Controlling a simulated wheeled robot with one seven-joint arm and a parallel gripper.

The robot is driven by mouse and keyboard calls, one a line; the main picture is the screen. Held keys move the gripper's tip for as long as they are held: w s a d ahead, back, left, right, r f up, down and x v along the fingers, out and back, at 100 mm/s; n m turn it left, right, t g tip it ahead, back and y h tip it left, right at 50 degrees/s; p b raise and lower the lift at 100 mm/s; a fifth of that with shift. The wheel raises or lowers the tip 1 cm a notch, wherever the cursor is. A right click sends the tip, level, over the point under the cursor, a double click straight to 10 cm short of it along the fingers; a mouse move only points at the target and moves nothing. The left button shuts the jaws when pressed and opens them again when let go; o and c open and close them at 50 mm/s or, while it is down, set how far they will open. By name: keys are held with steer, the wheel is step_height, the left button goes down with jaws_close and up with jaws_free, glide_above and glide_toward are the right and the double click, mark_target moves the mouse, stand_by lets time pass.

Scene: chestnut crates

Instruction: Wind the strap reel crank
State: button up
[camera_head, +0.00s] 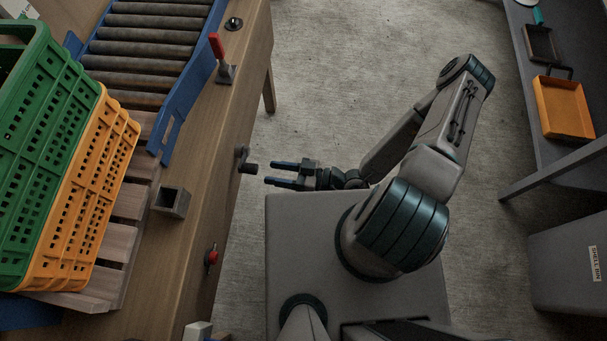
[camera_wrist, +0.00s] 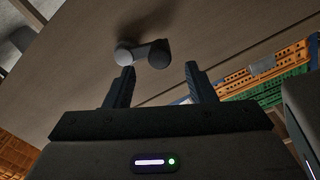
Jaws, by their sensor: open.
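The strap reel crank (camera_head: 248,167) is a small dark handle on the front side of the wooden bench. In the wrist view the crank (camera_wrist: 146,54) shows as a short arm with a pale round end at left and a dark round end at right. My gripper (camera_head: 268,173) is open and empty, its two fingers pointing left toward the crank with a small gap between. In the wrist view my gripper (camera_wrist: 160,78) has its fingertips spread just below the crank, not touching it as far as I can tell.
Green crates (camera_head: 38,130) and an orange crate (camera_head: 128,133) stand on a pallet on the bench (camera_head: 180,262). A roller conveyor (camera_head: 203,68), a red-handled clamp (camera_head: 217,48) and a red button (camera_head: 212,257) are near. A dark table (camera_head: 515,60) stands right; floor between is clear.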

steer(key=v, duration=0.7)
steer(key=shift+d, duration=0.2)
steer(key=shift+r, duration=0.15)
